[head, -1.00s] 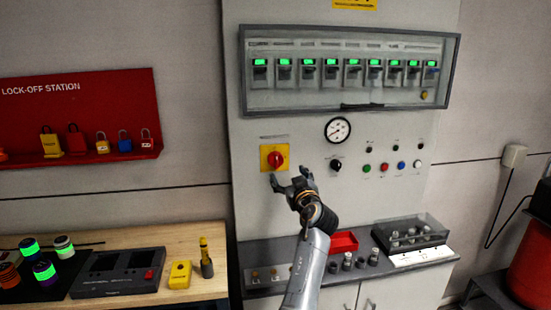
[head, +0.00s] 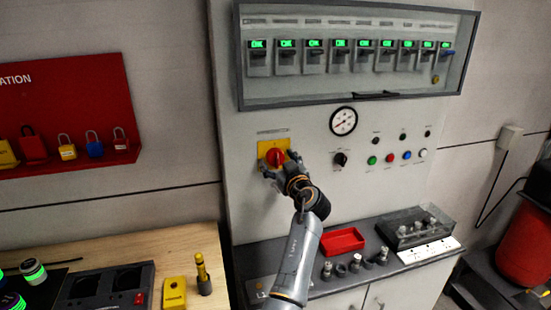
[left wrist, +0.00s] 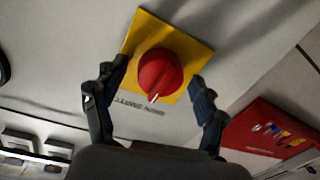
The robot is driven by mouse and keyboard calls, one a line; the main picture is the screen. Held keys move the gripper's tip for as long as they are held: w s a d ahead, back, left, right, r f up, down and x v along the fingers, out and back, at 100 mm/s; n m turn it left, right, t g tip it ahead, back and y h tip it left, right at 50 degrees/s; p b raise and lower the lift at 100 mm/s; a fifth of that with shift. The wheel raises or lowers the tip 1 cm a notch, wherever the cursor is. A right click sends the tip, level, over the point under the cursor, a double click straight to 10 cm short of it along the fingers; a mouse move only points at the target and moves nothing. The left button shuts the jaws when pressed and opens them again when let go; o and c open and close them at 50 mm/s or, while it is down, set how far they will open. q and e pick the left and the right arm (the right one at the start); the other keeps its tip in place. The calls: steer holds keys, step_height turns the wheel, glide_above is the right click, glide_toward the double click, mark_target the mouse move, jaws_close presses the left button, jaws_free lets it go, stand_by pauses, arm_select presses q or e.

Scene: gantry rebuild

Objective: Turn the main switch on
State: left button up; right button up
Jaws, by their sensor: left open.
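The main switch is a red rotary knob (head: 275,157) on a yellow square plate (head: 263,149), mounted on the pale cabinet front. In the left wrist view the red knob (left wrist: 160,73) sits on the yellow plate (left wrist: 192,50), with a white mark on the knob. My left gripper (head: 277,168) is at the lower part of the plate in the head view. In the wrist view its open fingers (left wrist: 152,98) stand on either side of the knob, with gaps showing between them and it. I cannot tell whether the fingers touch the plate. My right gripper is not in view.
A breaker box (head: 350,93) with green-lit breakers is above. A gauge (head: 343,121), a black selector (head: 340,159) and several coloured buttons are to the right. A shelf below holds a red tray (head: 343,241). A red lock-off board (head: 70,115) hangs at left.

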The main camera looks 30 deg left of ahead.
arm_select(q)
steer(key=shift+s+d+r, duration=0.1)
steer(key=shift+d, duration=0.1)
steer(key=shift+c, duration=0.8)
steer(key=c, duration=1)
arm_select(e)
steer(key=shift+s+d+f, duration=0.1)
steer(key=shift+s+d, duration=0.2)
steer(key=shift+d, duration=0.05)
